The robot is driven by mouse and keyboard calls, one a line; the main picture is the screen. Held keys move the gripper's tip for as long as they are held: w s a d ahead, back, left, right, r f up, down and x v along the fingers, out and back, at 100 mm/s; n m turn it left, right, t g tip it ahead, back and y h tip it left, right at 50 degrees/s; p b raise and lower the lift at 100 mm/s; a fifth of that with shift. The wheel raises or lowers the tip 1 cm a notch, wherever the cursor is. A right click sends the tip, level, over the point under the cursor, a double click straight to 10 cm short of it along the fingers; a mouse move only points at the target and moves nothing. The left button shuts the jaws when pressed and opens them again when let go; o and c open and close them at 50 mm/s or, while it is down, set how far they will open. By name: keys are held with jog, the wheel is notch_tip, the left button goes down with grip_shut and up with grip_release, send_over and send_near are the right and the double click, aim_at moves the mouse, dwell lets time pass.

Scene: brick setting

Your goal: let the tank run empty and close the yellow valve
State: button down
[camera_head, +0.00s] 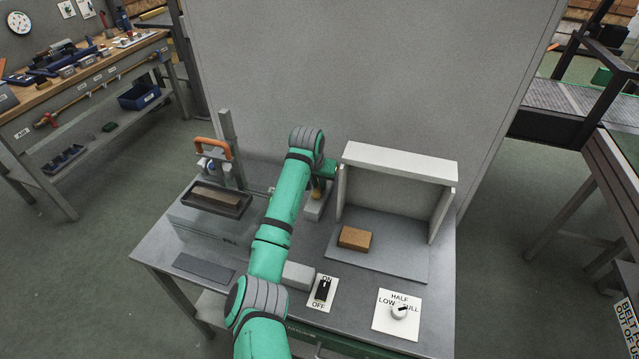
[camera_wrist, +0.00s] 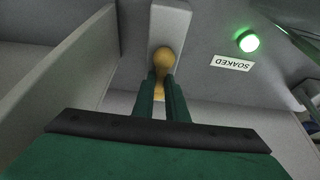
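The yellow valve (camera_wrist: 163,60) shows in the wrist view as a rounded yellow handle on a pale grey block (camera_wrist: 168,22). My gripper (camera_wrist: 162,82) has its two green fingers close on either side of the handle and appears shut on it. In the head view my gripper (camera_head: 320,180) is at the back middle of the table, with a bit of the yellow valve (camera_head: 316,195) below it. A green lamp (camera_wrist: 248,41) is lit beside a "SOAKED" label (camera_wrist: 232,63).
An open-fronted grey booth (camera_head: 400,163) with a brown brick (camera_head: 355,238) is at the right. An ON/OFF switch (camera_head: 322,291) and a LOW/HALF/FULL dial (camera_head: 398,312) are in front.

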jog(key=shift+m, duration=0.3)
jog(key=shift+a+m+h, duration=0.1)
jog(key=shift+m+h, duration=0.2)
jog(key=shift+m, duration=0.3)
jog(key=c, duration=1.8)
grip_release()
jog(key=shift+o, duration=0.2)
jog(key=shift+a, duration=0.1)
